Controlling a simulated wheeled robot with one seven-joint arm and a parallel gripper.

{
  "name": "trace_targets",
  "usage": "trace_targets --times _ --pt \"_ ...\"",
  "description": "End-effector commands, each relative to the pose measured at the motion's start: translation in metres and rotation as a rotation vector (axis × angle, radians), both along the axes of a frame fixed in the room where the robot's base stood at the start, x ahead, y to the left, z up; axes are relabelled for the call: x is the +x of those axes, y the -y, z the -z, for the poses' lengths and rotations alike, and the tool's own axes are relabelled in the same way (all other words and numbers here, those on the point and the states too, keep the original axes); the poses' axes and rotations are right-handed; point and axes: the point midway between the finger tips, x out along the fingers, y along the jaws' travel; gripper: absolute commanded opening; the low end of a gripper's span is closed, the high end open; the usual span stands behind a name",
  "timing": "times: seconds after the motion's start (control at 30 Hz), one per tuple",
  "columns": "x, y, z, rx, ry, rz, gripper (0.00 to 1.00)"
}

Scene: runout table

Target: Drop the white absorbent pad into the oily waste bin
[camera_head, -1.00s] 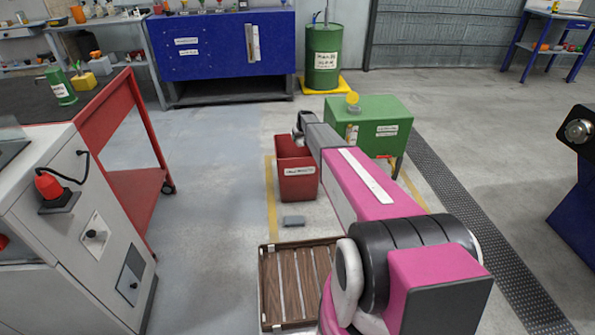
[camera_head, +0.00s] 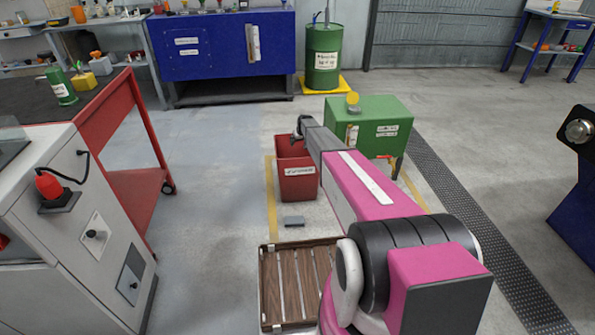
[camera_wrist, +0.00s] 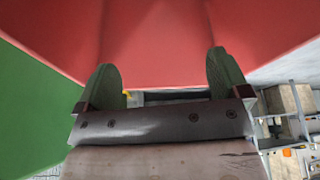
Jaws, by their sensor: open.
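The red bin (camera_head: 298,186) stands on the floor in front of the green cabinet, with a white label on its front that is too blurred to read. My gripper (camera_head: 299,128) is at the bin's back rim in the head view. In the wrist view my gripper (camera_wrist: 164,75) has its two dark green fingers wide apart, with nothing visible between them. The red bin wall (camera_wrist: 160,40) fills the view beyond the fingers. I see no white absorbent pad in either view; the bottom of the bin is hidden.
A green cabinet (camera_head: 375,112) stands right behind the bin, close to my arm. A small grey block (camera_head: 294,221) lies on the floor before the bin. A wooden slatted tray (camera_head: 270,285) is nearer. Open floor lies left, up to the red cart (camera_head: 140,185).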

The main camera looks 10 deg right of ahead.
Motion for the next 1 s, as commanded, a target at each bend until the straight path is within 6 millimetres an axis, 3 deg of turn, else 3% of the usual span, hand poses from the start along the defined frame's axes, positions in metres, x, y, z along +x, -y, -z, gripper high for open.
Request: trace_targets --times 0.27,0.7,1.0 --pt "-0.011 0.003 -0.023 0.000 0.001 0.000 0.94" --pt "-0.038 0.010 -0.093 0.000 0.001 0.000 0.94" --pt "-0.040 0.011 -0.099 0.000 0.000 0.000 0.94"
